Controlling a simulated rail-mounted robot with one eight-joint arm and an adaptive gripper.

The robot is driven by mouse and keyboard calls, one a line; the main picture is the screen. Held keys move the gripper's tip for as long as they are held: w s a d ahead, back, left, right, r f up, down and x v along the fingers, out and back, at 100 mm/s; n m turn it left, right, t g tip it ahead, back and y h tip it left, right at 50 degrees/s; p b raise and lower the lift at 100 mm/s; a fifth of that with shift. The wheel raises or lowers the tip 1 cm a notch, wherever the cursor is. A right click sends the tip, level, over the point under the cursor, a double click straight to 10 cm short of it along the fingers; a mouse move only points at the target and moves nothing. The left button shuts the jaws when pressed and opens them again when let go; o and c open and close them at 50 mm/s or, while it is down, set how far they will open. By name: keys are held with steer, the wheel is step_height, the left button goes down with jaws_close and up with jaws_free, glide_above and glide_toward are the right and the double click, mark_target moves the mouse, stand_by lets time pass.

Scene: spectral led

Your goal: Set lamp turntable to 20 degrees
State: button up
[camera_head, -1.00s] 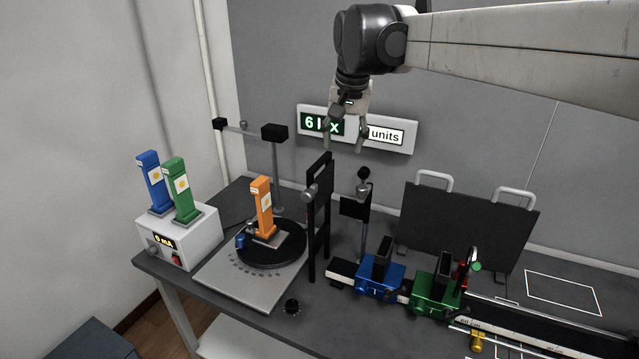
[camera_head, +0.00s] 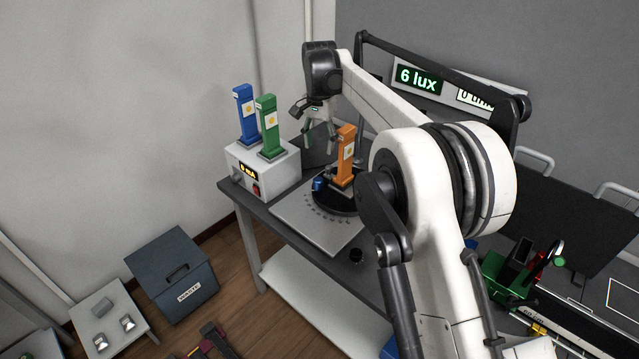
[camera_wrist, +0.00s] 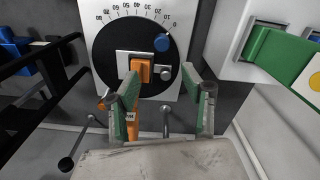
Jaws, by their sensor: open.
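The lamp turntable is a black disc (camera_head: 333,205) on a grey plate with a degree scale (camera_head: 293,213). An orange lamp (camera_head: 345,162) stands upright on it. A blue knob (camera_head: 318,184) sits near the disc's rim. In the wrist view, the disc (camera_wrist: 108,48) shows the blue knob (camera_wrist: 162,43) by the 0 end of the scale, which runs from 0 to 80. My gripper (camera_head: 320,147) is open and empty, fingers down, above and behind the turntable. In the wrist view its fingers (camera_wrist: 167,80) point toward the disc and the knob, apart from the knob.
A white power box (camera_head: 285,178) holds a blue lamp (camera_head: 246,115) and a green lamp (camera_head: 267,127), left of my gripper. A display reads 6 lux (camera_head: 418,79). A green carriage (camera_head: 503,277) stands at right. A waste bin (camera_head: 178,272) is on the floor.

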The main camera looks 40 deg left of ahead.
mark_target(318, 179)
step_height(318, 179, down, 14)
steer(key=shift+a+p, duration=0.15)
steer(key=shift+p, duration=0.3)
jaws_close()
stand_by(0.4)
